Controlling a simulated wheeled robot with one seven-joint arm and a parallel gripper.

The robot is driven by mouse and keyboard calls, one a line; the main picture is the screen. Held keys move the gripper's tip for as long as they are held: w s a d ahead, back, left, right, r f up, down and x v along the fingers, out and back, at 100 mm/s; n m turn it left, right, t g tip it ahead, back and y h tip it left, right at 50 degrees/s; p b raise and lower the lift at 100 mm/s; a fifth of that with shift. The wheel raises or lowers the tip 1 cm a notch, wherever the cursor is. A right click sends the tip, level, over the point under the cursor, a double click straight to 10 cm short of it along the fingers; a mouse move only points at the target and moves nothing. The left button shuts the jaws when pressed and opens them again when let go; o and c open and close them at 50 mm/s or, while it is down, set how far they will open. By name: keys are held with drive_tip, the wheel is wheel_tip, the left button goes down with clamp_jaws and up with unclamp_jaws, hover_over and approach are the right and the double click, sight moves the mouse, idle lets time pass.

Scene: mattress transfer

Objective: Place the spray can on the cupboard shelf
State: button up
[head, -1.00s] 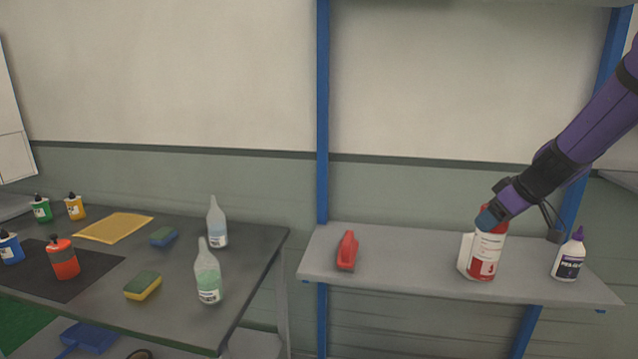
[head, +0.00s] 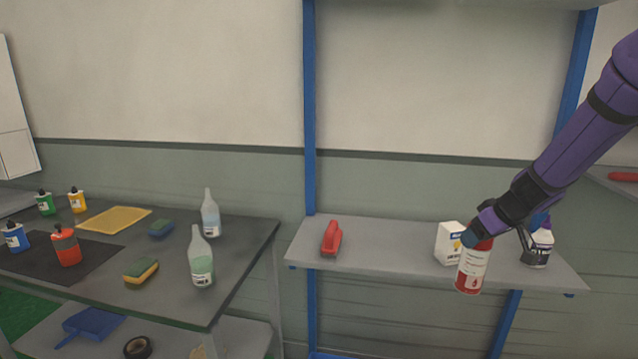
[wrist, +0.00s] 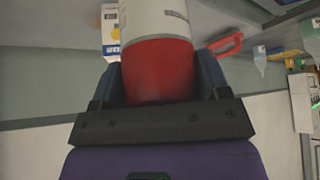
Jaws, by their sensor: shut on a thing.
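The spray can (head: 473,272), red with a white label, is held upright or nearly so in my gripper (head: 480,236), which is shut on its upper part. In the wrist view the two fingers (wrist: 160,80) clasp the red part of the spray can (wrist: 158,60) from both sides. In the head view the can's lower end overlaps the front edge of the grey cupboard shelf (head: 385,250) and reaches below it in the picture. The can looks to be in front of the shelf, apart from its surface.
On the shelf, a white box (head: 449,243) stands just behind the can, a dark bottle with a white label (head: 539,247) to the right, and a red-handled tool (head: 331,239) to the left. Free shelf lies between tool and box. Blue posts (head: 310,120) flank the shelf.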

sight(464, 253)
drive_tip(key=shift+m+h, duration=0.4)
drive_tip(key=shift+m, duration=0.5)
drive_tip(key=f, duration=0.2)
drive_tip(key=w+a+f, duration=0.1)
drive_tip(key=f, duration=0.1)
drive_tip(key=w+f, duration=0.1)
drive_tip(key=f, duration=0.1)
drive_tip(key=shift+a+f, duration=0.2)
drive_tip(key=shift+a, duration=0.15)
drive_tip(key=w+a+f+m+h, duration=0.25)
drive_tip(key=a+f, duration=0.25)
drive_tip(key=f, duration=0.4)
drive_tip(key=s+f, duration=0.6)
drive_tip(key=f, duration=0.1)
drive_tip(key=shift+a+f+m+t, duration=0.25)
drive_tip(key=shift+f+m+t, duration=0.05)
drive_tip(key=shift+m, duration=0.15)
drive_tip(key=shift+d+y, duration=0.15)
drive_tip(key=shift+y, duration=0.1)
